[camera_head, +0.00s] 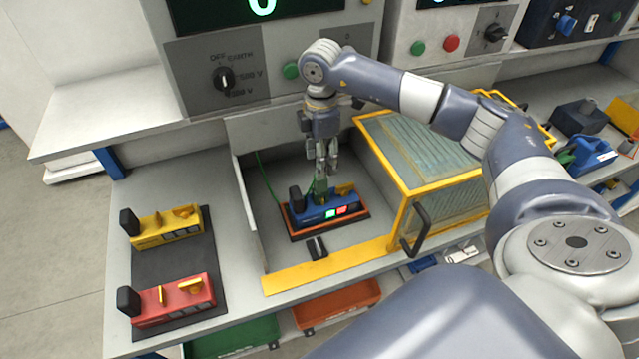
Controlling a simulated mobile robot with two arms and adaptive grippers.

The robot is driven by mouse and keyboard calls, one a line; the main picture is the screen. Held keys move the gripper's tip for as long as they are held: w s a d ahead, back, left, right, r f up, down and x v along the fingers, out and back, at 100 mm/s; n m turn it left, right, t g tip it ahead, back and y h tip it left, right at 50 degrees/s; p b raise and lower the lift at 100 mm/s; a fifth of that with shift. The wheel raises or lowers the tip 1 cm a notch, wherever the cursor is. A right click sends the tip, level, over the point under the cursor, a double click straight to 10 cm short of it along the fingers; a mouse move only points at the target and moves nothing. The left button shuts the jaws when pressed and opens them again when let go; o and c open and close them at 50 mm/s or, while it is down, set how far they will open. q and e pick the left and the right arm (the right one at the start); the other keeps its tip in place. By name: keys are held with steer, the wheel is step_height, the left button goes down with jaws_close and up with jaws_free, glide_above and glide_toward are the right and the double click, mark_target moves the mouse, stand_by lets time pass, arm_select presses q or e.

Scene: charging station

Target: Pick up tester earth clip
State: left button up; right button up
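A green clip (319,188), which looks like the tester earth clip, is at the top of a blue device (325,211) with lit green and red buttons. A thin green cable (266,178) runs down the back left of the bay to the device. My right gripper (323,174) points straight down over the blue device, its fingertips at the green clip and partly hiding it. Whether the fingers are closed on the clip is too small to tell. My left gripper is not in view.
The device sits on an orange-edged base (296,234) inside a bay. A yellow-framed clear cover (425,150) stands to its right. A small black part (317,248) lies in front. Yellow (165,227) and red (176,304) devices stand on a dark mat at left.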

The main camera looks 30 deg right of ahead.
mark_target(321, 189)
steer(key=shift+f, duration=0.45)
steer(key=shift+w+f, duration=0.1)
steer(key=shift+f, duration=0.2)
steer(key=f+p, duration=0.1)
steer(key=f, duration=0.1)
steer(key=f+p, duration=0.1)
steer(key=f, duration=0.1)
steer(key=shift+s+a+f+p, duration=0.1)
steer(key=shift+s+a+p, duration=0.1)
steer(key=shift+s+p, duration=0.15)
steer(key=shift+f, duration=0.3)
steer(key=shift+w+f, duration=0.1)
steer(key=shift+f, duration=0.1)
steer(key=c, duration=0.9)
jaws_close()
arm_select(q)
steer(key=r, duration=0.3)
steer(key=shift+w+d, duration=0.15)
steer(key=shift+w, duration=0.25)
